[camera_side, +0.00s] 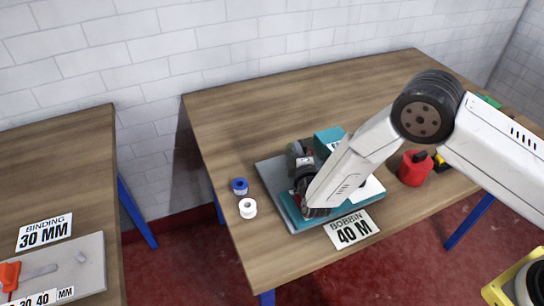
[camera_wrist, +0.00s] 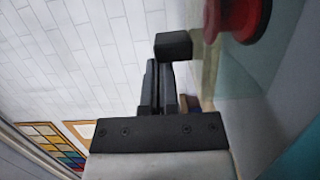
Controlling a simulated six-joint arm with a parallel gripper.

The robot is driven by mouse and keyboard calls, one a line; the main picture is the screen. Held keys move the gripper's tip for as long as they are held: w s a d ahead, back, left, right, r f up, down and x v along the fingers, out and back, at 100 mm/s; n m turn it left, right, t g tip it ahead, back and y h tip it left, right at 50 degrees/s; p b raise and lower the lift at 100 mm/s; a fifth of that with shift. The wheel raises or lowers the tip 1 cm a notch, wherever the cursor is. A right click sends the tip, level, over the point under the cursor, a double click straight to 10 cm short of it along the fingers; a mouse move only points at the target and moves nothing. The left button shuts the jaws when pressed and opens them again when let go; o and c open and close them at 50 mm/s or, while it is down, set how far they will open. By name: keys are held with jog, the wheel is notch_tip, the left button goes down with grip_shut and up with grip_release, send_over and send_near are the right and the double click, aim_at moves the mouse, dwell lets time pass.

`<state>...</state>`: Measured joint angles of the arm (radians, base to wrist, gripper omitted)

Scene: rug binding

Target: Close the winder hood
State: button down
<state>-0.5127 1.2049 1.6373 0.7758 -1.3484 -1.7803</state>
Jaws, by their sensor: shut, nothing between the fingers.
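The winder, with a teal body (camera_side: 329,140), stands on a grey plate (camera_side: 270,175) on the table, largely hidden behind my arm. In the wrist view a clear, greenish pane (camera_wrist: 240,80), seemingly the winder hood, stands to the right of my gripper. A black block (camera_wrist: 174,46), perhaps its handle, lies just beyond my fingertips; I cannot tell whether they touch. My gripper (camera_wrist: 159,65) has its two dark fingers together with nothing between them. In the side view its fingertips cannot be made out among the dark winder parts. How far the hood is open cannot be told.
A red round part (camera_wrist: 240,18) shows beyond the pane. Blue (camera_side: 239,186) and white (camera_side: 248,208) rolls stand left of the winder. A red container (camera_side: 415,168) stands to its right. A "BOBBIN 40 M" card (camera_side: 352,230) lies in front. The table's back left is clear.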

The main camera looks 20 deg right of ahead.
jog(key=shift+w+d+r, duration=0.1)
jog(key=shift+d+r, duration=0.15)
jog(key=shift+r, duration=0.35)
jog(key=s+d+r, duration=0.3)
jog(key=s+r, duration=0.8)
jog(key=s, duration=0.2)
jog(key=shift+s, duration=0.35)
jog(key=s+d+f+m+g+y, duration=0.1)
jog(key=s+d+m+g+y, duration=0.3)
jog(key=s+d+m+g, duration=0.9)
jog(key=shift+s+d+f+m+g, duration=0.25)
jog(key=shift+d+m+g, duration=0.15)
jog(key=shift+m+g, duration=0.6)
